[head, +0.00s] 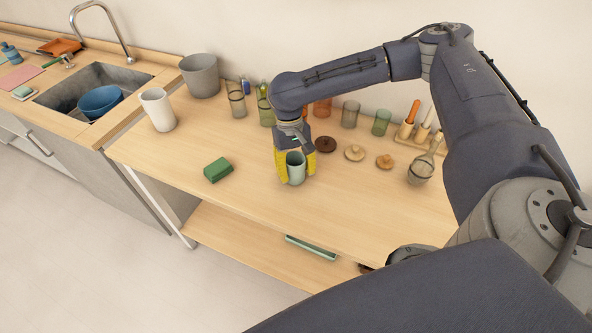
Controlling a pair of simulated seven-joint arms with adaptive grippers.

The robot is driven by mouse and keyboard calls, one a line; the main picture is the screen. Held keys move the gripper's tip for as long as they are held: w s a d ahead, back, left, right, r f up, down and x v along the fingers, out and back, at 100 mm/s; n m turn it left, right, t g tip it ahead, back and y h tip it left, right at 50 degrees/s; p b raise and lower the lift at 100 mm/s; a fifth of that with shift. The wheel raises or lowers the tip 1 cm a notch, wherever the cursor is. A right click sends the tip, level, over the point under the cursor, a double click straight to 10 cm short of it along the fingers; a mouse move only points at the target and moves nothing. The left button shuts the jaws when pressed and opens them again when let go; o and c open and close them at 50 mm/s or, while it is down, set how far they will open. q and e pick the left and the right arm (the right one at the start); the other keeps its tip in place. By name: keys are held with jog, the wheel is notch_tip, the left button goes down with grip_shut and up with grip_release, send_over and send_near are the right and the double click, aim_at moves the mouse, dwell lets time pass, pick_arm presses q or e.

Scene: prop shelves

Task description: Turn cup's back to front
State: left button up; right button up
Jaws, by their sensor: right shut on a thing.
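A pale green cup (295,173) stands upright on the wooden table, near its middle. My right gripper (294,170) comes down from above with its yellow fingers on both sides of the cup and is shut on it. The cup's rim shows between the fingers; its far side is hidden, and I cannot make out a handle or a marking. My left gripper is not in view.
A green block (217,169) lies left of the cup. A white cup (158,109) and grey bin (200,75) stand at the back left. Glass jars, lids (354,153) and a strainer (421,170) line the back and right. The table in front is clear.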

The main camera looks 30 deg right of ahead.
jog(key=shift+f, duration=0.1)
jog(key=o, duration=1.4)
jog(key=shift+c, duration=0.2)
